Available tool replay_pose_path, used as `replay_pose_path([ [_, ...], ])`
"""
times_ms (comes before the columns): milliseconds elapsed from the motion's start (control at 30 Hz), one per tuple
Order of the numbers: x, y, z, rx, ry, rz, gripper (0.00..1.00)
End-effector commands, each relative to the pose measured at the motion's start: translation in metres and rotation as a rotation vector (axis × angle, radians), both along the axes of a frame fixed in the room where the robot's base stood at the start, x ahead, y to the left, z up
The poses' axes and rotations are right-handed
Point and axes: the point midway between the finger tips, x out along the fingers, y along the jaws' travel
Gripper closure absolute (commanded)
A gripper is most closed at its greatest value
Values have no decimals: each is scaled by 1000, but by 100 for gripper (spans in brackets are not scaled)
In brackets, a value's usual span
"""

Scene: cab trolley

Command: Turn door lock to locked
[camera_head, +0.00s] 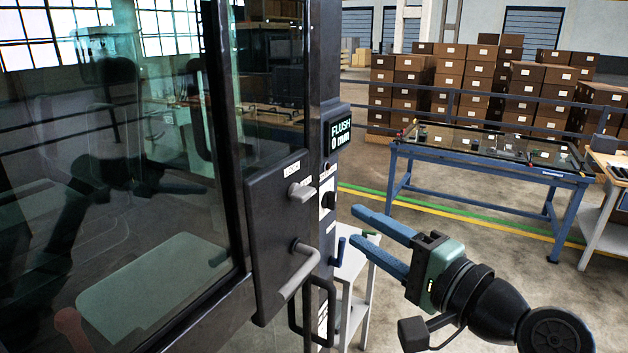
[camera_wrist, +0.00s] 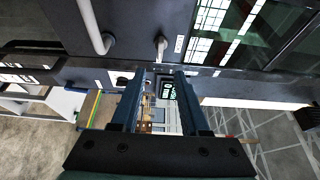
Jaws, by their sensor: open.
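The dark cab door panel (camera_head: 262,230) carries a small grey lock lever (camera_head: 301,192) with a white label just above it. The lever lies roughly sideways, its free end to the right. A larger grey bar handle (camera_head: 299,270) sits below it. My gripper (camera_head: 355,226) is open and empty, to the right of the panel and apart from the lever, its two blue fingers pointing left. In the wrist view, the lock lever (camera_wrist: 160,45) shows beyond the gap between my fingers (camera_wrist: 159,78), and the bar handle (camera_wrist: 95,30) is at upper left.
A display (camera_head: 339,133) on the door post reads FLUSH, with a black knob (camera_head: 328,199) below it. A black pull handle (camera_head: 318,312) is low on the post. A white trolley (camera_head: 350,270) stands behind my fingers. A blue table (camera_head: 480,165) and stacked boxes are further back.

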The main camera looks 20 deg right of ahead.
Motion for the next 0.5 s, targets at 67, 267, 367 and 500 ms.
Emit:
replay_pose_path([
  [67, 10, 5, 2, 1, 0, 4, 55],
  [267, 47, 22, 5, -1, 1, 4, 55],
  [367, 67, 30, 5, -1, 1, 4, 55],
  [500, 91, 39, 4, -2, 0, 2, 55],
])
